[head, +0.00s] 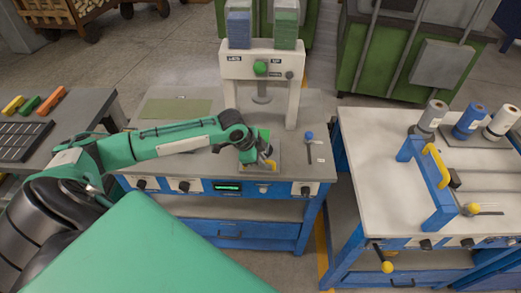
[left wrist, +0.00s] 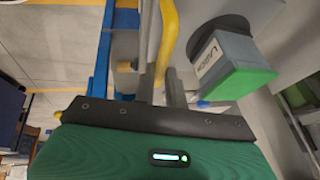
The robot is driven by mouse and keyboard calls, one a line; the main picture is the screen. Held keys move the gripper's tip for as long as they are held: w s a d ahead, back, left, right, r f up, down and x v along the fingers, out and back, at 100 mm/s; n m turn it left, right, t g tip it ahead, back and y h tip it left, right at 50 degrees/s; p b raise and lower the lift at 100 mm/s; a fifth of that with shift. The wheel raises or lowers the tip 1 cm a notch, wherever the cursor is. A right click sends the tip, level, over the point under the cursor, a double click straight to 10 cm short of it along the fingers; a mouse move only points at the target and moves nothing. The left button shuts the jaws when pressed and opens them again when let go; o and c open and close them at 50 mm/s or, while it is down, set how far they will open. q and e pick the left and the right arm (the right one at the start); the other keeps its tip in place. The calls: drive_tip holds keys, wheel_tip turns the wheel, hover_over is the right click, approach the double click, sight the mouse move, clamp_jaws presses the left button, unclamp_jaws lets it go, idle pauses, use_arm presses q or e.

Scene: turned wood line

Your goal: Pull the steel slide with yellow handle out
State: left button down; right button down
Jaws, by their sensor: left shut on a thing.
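My left gripper (head: 257,163) is over the front of the middle bench, at the yellow handle (head: 269,164). In the left wrist view the yellow handle (left wrist: 168,35) is a curved bar between the two grey fingers (left wrist: 160,85), and the gripper is shut on it. The steel slide (head: 284,167) shows as a small grey plate below the gripper, under the white press; most of it is hidden by my gripper. My right gripper is in neither view.
The white press frame (head: 231,93) stands behind the gripper. A grey block with a green face (left wrist: 222,68) is close beside the fingers. A blue-knobbed lever (head: 309,136) is to the right. A bench with a blue frame (head: 420,180) stands further right, across a gap.

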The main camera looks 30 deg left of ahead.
use_arm(q)
drive_tip(key=shift+s+d+f, duration=0.1)
drive_tip(key=shift+s+d, duration=0.05)
drive_tip(key=c, duration=1.5)
unclamp_jaws()
drive_tip(key=shift+o, duration=0.2)
drive_tip(key=shift+r, duration=0.3)
drive_tip(key=b+v, duration=0.2)
drive_tip(key=v, duration=1.1)
drive_tip(key=shift+s+r+b, duration=0.2)
drive_tip(key=shift+s+b, duration=0.05)
drive_tip(key=shift+b, duration=0.05)
